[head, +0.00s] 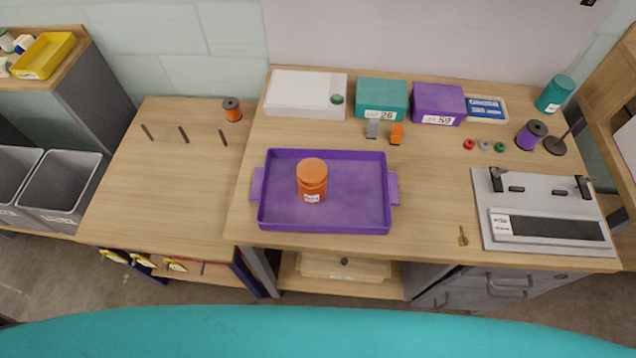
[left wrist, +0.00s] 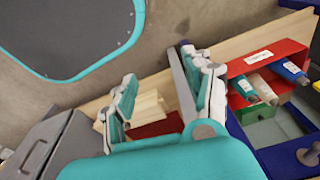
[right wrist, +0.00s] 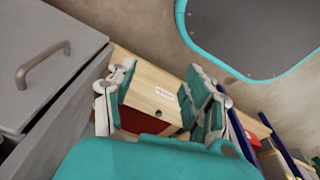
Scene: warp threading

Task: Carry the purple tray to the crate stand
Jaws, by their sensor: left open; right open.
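The purple tray (head: 350,217) lies flat on the wooden workbench in the head view, with a handle on its left and right ends. An orange labelled jar (head: 312,181) stands upright in it, left of centre. I cannot tell for sure which piece is the crate stand; grey crates (head: 62,182) stand at the far left. My left gripper (left wrist: 163,88) is open and empty in the left wrist view. My right gripper (right wrist: 163,90) is open and empty in the right wrist view. Neither gripper shows in the head view, and the tray shows in neither wrist view.
Behind the tray stand a white box (head: 300,97), a teal box (head: 381,98) and a purple box (head: 437,103). A grey fixture (head: 540,190) lies to the right. Left of the tray, a lower wooden surface (head: 150,190) has pegs and an orange spool (head: 232,109).

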